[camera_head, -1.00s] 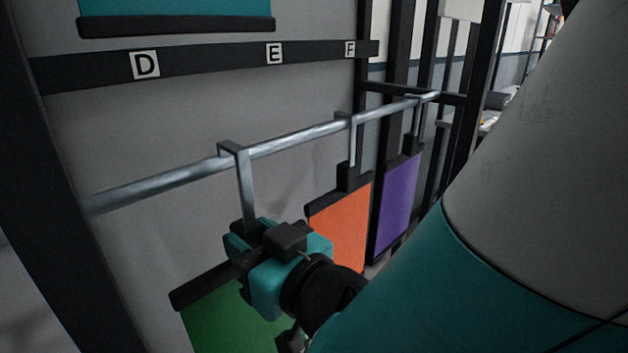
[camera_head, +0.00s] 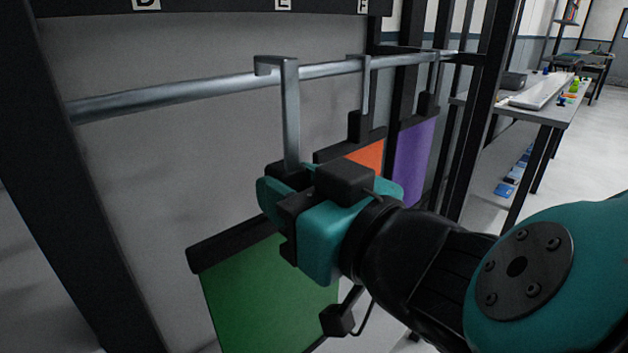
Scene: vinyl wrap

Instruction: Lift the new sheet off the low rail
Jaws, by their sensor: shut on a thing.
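A green sheet (camera_head: 268,298) hangs from a black top bar (camera_head: 222,248) with a grey metal hook (camera_head: 290,115) rising from it. My gripper (camera_head: 288,205) is shut on this hanger near the base of the hook and hides part of the bar. The hook's top overlaps the low rail (camera_head: 170,97) in the picture; I cannot tell whether it touches the rail or is clear of it. The sheet's lower edge is out of view.
An orange sheet (camera_head: 367,157) and a purple sheet (camera_head: 413,160) hang from the rail just right of my gripper. A dark post (camera_head: 85,180) stands at left. A workbench (camera_head: 555,112) stands beyond the rack at right, with open floor (camera_head: 600,150) beside it.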

